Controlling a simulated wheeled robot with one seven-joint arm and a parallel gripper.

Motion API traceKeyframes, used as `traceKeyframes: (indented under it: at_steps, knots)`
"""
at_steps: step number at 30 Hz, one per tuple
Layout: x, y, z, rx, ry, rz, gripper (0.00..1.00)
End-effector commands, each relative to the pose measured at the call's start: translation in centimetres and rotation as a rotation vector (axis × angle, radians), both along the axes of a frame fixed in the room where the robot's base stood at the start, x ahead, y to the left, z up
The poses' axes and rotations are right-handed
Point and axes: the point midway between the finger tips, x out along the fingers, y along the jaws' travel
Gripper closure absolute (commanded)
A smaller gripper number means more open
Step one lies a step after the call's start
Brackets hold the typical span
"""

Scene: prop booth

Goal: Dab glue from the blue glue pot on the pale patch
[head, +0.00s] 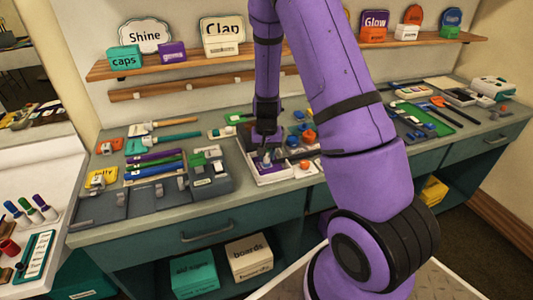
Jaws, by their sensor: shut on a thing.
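My gripper (266,146) points down over a white-walled tray (272,179) at the middle of the counter. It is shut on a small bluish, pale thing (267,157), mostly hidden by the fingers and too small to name. Small blue pots (292,140) stand just right of the gripper, beside an orange pot (309,136). I cannot tell which blue one is the glue pot. I cannot make out the pale patch for certain; my arm hides part of the counter to the right.
A grey block holder (210,175) stands left of the tray, with coloured tubes (155,165) beyond it. A green tray (430,118) lies at the right. A wooden shelf (185,63) with signs and boxes runs behind. The counter's front strip is mostly clear.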

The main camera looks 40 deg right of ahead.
Motion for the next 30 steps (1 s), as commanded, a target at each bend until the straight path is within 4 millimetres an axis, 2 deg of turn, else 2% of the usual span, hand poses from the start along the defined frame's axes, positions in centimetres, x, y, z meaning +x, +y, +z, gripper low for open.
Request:
traceKeyframes:
  at_steps: [13,30]
  knots:
    - [0.9,-0.3,0.1,-0.001,-0.001,0.000,0.97]
    - [-0.1,0.1,0.0,0.000,0.000,0.000,0.97]
